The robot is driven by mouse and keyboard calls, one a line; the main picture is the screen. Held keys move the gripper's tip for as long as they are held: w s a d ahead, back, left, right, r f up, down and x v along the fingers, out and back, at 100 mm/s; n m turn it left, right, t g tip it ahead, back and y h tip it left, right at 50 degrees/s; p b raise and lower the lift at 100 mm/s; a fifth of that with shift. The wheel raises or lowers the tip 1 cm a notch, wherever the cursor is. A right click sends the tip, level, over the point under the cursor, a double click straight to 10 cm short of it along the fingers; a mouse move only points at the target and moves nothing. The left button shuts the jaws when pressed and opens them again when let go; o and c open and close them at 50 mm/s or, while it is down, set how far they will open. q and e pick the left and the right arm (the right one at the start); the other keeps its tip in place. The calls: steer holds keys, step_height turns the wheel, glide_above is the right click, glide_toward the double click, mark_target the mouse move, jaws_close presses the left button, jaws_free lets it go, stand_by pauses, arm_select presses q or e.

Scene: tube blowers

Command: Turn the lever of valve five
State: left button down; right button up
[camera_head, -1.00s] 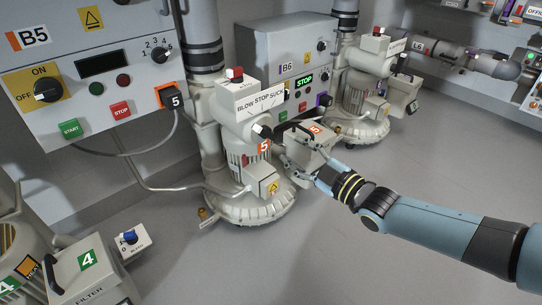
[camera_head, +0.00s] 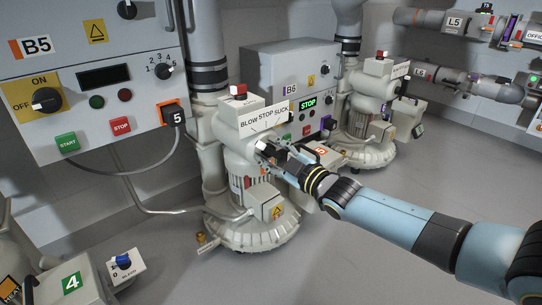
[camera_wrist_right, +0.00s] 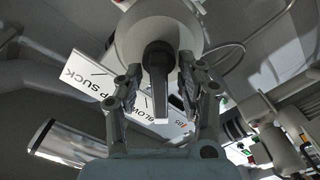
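Valve five is the pale valve body (camera_head: 237,124) on the blower beside panel B5, with a white BLOW STOP SUCK plate (camera_head: 264,119) on top. Its dark lever (camera_wrist_right: 157,82) shows in the right wrist view, pointing at the camera from the round pale hub (camera_wrist_right: 160,28). My right gripper (camera_head: 274,161) is at the lever's end of the valve. In the wrist view its two fingers stand apart, one on each side of the lever, with gaps visible on both sides. In the head view the gripper partly hides the lever. My left gripper is not in view.
Panel B5 (camera_head: 82,75) stands at left, with a cable to plug 5 (camera_head: 174,116). A white box marked 5 (camera_head: 323,153) sits just behind my right wrist. A second blower (camera_head: 368,120) stands farther right. The grey floor in front (camera_head: 190,285) is clear.

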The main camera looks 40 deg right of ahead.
steer(key=shift+w, duration=0.1)
steer(key=shift+c, duration=0.2)
jaws_close()
